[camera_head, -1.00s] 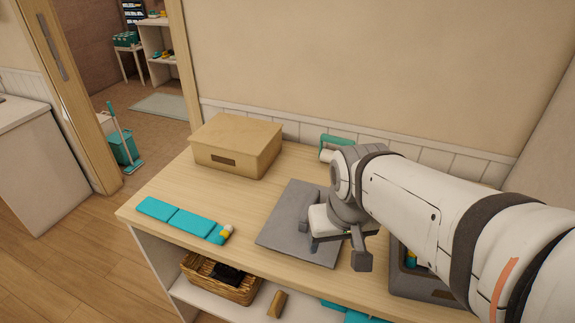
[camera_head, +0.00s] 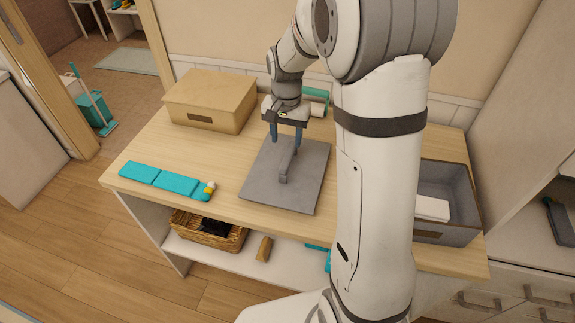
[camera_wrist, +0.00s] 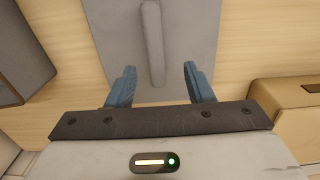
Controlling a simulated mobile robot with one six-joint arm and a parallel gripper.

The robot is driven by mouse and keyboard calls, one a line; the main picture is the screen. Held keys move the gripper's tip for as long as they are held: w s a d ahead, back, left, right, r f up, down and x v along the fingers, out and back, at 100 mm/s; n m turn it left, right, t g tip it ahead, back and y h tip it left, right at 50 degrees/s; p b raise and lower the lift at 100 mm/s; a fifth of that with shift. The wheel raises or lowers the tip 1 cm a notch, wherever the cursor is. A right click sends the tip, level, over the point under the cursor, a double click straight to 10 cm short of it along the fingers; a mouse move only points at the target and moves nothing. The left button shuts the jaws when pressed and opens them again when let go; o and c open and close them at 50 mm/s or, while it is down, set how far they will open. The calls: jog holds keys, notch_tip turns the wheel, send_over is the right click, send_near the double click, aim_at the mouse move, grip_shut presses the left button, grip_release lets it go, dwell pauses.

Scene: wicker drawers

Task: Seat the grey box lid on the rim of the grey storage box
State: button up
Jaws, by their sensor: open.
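The grey box lid (camera_head: 308,180) lies flat on the wooden table, with a raised bar handle (camera_head: 286,164) along its middle. In the wrist view the lid (camera_wrist: 195,30) and its handle (camera_wrist: 153,45) lie ahead of the fingers. My gripper (camera_head: 286,138) is open and empty at the lid's far end, its blue fingers pointing down. In the wrist view the gripper (camera_wrist: 159,75) has the handle's near end roughly between the fingertips, apart from both. The grey storage box (camera_head: 466,190) stands open on the table's right, partly hidden by my arm; it also shows in the wrist view (camera_wrist: 28,45).
A tan lidded box (camera_head: 212,98) stands at the back left; teal pads (camera_head: 160,180) lie at the front left. A white item (camera_head: 432,208) is inside the storage box. A teal-and-white object (camera_head: 315,100) is behind my gripper. A wicker basket (camera_head: 208,230) sits on the shelf below.

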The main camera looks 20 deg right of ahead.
aim_at(288, 154)
jog(key=f, duration=0.3)
jog(key=f+p, duration=0.1)
jog(key=f, duration=0.1)
jog(key=shift+s+d+f, duration=0.15)
jog(key=shift+s+f, duration=0.2)
jog(key=shift+s, duration=0.05)
jog(key=shift+f, duration=0.5)
grip_shut()
